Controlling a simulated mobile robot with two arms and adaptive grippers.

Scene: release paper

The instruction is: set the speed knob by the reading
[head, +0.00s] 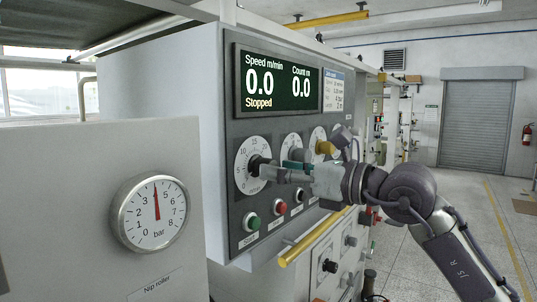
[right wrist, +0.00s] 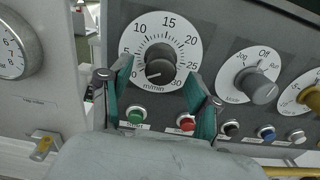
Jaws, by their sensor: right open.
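The black speed knob (right wrist: 160,66) sits on a white dial marked 0 to 30 m/min in the right wrist view; its pointer is near 0. The dial (head: 242,178) also shows in the head view. The display (head: 280,82) reads speed 0.0, count 0.0, Stopped. A bar gauge (head: 150,213) labelled Nip roller has its needle straight up, near 4. My right gripper (head: 268,172) is open in front of the speed dial, its green-padded fingers on either side of the knob. Contact cannot be told. My left gripper is not in view.
A grey mode knob (right wrist: 256,86) is right of the speed dial, with a yellow knob (right wrist: 311,97) beyond. Below are a green button (head: 251,223), a red button (head: 280,207) and several others. A yellow rail (head: 312,238) runs below the panel. A job note (head: 333,91) is beside the display.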

